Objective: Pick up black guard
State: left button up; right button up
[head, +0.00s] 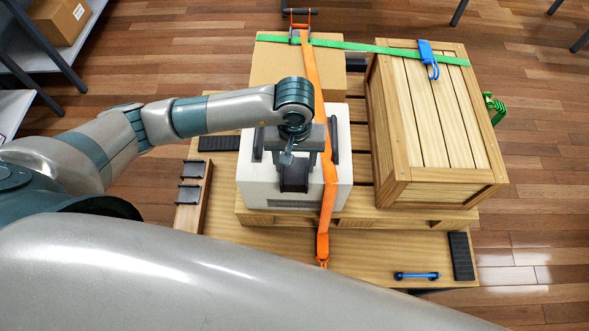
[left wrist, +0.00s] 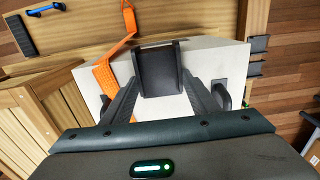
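My left gripper (head: 291,160) points down over the white box (head: 262,190). Its two fingers sit against the sides of a black guard (head: 293,180), a dark channel-shaped piece. In the left wrist view the guard (left wrist: 160,68) fills the space between the fingertips, near the box's edge. I cannot tell whether the guard touches the box. Two more black guards, an upper one (head: 192,169) and a lower one (head: 189,194), sit on a wooden rack at the left. My right gripper is not in view.
An orange strap (head: 312,80) runs over the cardboard box (head: 275,65) and white box, close right of my gripper. A slatted wooden crate (head: 425,110) stands at the right. A blue bar (head: 416,275) lies on the front board.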

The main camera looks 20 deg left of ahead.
pick_arm(q)
jog(key=shift+r, duration=0.1)
dwell(0.3)
jog(key=shift+w+r+b, duration=0.1)
jog(key=shift+r+b, duration=0.45)
jog(key=shift+b, duration=0.1)
jog(key=r+b, duration=0.1)
jog(key=d+r+b, duration=0.1)
jog(key=r, duration=0.1)
jog(key=shift+s, duration=0.2)
jog(key=s+d+r+b, duration=0.3)
jog(key=d+r, duration=0.3)
jog(key=d, duration=0.4)
jog(key=shift+s+r+b, duration=0.35)
jog(key=shift+b, duration=0.3)
jog(key=m+b, duration=0.1)
jog(key=b, duration=0.1)
send_over(299, 171)
notch_tip(299, 171, down, 3)
jog(key=w+a+m+b, duration=0.1)
jog(key=w+a+m, duration=0.1)
jog(key=a, duration=0.7)
jog(key=shift+w+f+b, duration=0.15)
jog(key=shift+f+b, duration=0.05)
jog(key=shift+b, duration=0.1)
